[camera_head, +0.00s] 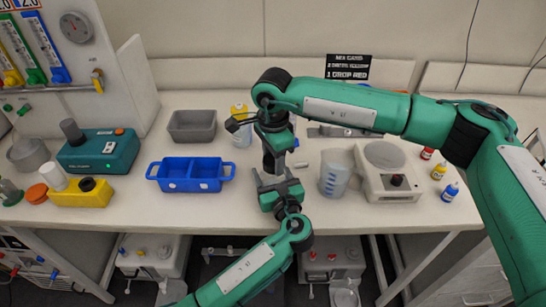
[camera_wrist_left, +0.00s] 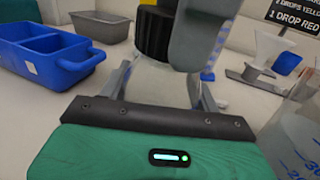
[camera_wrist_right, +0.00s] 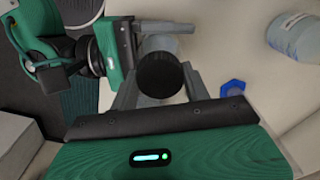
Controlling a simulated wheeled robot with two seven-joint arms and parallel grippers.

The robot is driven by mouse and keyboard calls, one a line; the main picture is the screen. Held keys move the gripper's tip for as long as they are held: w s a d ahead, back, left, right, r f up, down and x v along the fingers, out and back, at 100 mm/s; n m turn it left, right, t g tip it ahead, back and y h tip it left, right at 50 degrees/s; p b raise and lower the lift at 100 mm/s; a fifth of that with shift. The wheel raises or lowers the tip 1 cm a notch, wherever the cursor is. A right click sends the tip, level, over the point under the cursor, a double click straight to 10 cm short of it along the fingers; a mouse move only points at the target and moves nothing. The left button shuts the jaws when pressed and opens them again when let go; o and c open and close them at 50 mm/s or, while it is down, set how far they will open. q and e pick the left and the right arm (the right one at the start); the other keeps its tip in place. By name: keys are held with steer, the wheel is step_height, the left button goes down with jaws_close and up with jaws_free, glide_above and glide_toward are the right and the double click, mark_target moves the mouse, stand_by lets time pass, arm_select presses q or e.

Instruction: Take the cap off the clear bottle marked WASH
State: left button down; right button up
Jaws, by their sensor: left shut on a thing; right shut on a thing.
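The clear bottle (camera_wrist_left: 150,88) stands between the fingers of my left gripper (camera_head: 277,180), which is shut on its body. Its black ribbed cap (camera_wrist_left: 152,36) shows at the top of the bottle. My right gripper (camera_head: 274,148) comes down from above, and its fingers are shut on the cap. In the right wrist view the round black cap top (camera_wrist_right: 160,73) lies between the right fingers. The fingers hide the neck, so I cannot tell whether the cap is still seated. No WASH marking is readable.
A blue two-part tray (camera_head: 191,185) and a grey bin (camera_head: 192,122) stand left of the grippers. A bottle with a yellow top (camera_head: 240,112) is behind. A graduated beaker (camera_head: 334,178) and a white device (camera_head: 388,187) stand close on the right. Several dropper bottles are further right.

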steer(key=n, duration=1.8)
steer(key=shift+d+n, duration=0.1)
steer(key=shift+n, duration=0.3)
steer(key=n, duration=0.4)
steer(key=shift+r+n, duration=0.1)
steer(key=shift+n, duration=0.2)
steer(key=o, duration=1.1)
